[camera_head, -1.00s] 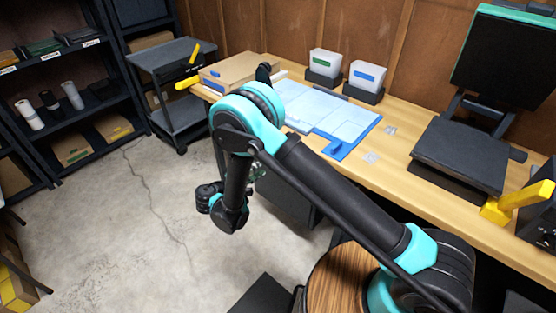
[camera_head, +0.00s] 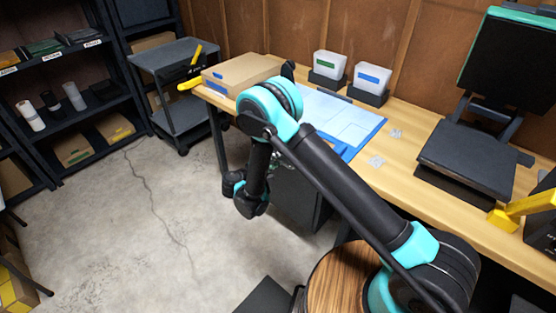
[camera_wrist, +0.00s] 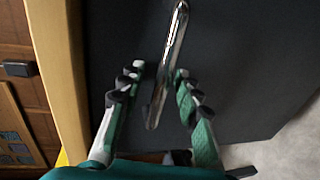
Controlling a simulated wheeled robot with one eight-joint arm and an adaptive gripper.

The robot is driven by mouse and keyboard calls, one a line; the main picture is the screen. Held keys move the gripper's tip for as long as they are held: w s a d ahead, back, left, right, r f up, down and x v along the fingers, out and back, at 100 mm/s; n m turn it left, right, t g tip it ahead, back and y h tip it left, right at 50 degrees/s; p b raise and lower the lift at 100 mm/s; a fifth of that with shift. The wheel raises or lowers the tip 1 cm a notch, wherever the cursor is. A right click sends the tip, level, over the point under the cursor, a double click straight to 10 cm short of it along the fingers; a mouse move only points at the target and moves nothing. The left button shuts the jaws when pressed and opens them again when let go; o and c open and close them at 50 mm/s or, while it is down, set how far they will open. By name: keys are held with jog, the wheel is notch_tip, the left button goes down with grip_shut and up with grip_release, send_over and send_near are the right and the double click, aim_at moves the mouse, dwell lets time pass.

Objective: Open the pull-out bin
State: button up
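The pull-out bin (camera_head: 299,200) shows in the head view as a dark front under the workbench, partly hidden by my arm. In the wrist view its dark panel (camera_wrist: 235,60) fills much of the picture. A shiny metal bar handle (camera_wrist: 168,60) runs along the panel, slightly tilted in that view. My gripper (camera_wrist: 157,72) is open, with one green-and-grey finger on each side of the handle. A gap shows between each finger and the bar. I cannot tell how deep the fingers reach around it. In the head view my fingers are hidden behind my wrist.
The wooden workbench (camera_head: 412,175) carries a blue cutting mat (camera_head: 345,120), a cardboard box (camera_head: 243,75), two white bins and a black press (camera_head: 467,158). A grey cart (camera_head: 180,75) stands beyond its left end. The concrete floor (camera_head: 140,225) at left is clear.

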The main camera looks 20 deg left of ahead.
grip_shut()
jog(key=shift+s, duration=0.15)
